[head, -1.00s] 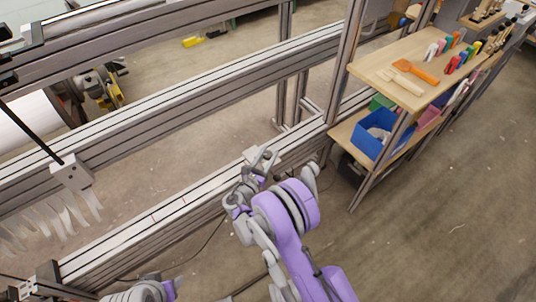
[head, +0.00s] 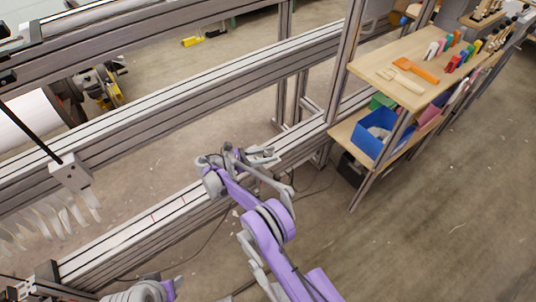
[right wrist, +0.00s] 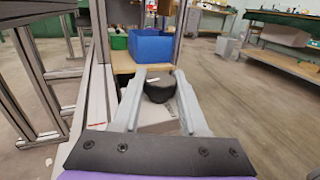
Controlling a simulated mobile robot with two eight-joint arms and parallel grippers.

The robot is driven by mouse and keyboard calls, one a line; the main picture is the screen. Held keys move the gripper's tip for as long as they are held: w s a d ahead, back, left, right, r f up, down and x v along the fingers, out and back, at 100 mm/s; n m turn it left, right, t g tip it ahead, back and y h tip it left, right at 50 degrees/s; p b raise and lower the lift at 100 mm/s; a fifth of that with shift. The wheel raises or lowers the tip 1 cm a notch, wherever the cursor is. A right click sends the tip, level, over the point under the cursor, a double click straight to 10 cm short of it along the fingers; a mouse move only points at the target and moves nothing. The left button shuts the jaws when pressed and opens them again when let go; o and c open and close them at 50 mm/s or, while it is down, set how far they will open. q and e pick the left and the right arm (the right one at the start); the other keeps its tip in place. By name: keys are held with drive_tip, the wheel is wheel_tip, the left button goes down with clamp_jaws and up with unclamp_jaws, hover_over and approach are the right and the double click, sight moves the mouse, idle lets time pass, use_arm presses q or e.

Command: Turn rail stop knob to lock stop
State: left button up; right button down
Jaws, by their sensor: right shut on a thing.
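The dark rail stop knob (right wrist: 158,90) sits between the fingertips of my right gripper (right wrist: 156,84) in the right wrist view, with a finger against each side. A pale grey surface (right wrist: 160,127) shows below the knob between the fingers. In the head view my right gripper (head: 268,155) is at the long lower metal rail (head: 150,218), on its right-hand stretch. There the gripper hides the knob, and whether the stop is locked cannot be told. Only a grey and purple part of my left arm shows at the bottom edge; its gripper does not show.
A wooden shelf cart (head: 365,68) with tools on top and a blue bin (head: 368,140) below stands beyond the rail's right end. A metal upright (head: 346,55) stands beside it. A white comb-like part (head: 72,172) hangs at the left. Floor is clear at the lower right.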

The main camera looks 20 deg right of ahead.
drive_tip(key=shift+m+g, duration=0.6)
drive_tip(key=shift+g, duration=0.4)
drive_tip(key=shift+c, duration=2.2)
unclamp_jaws()
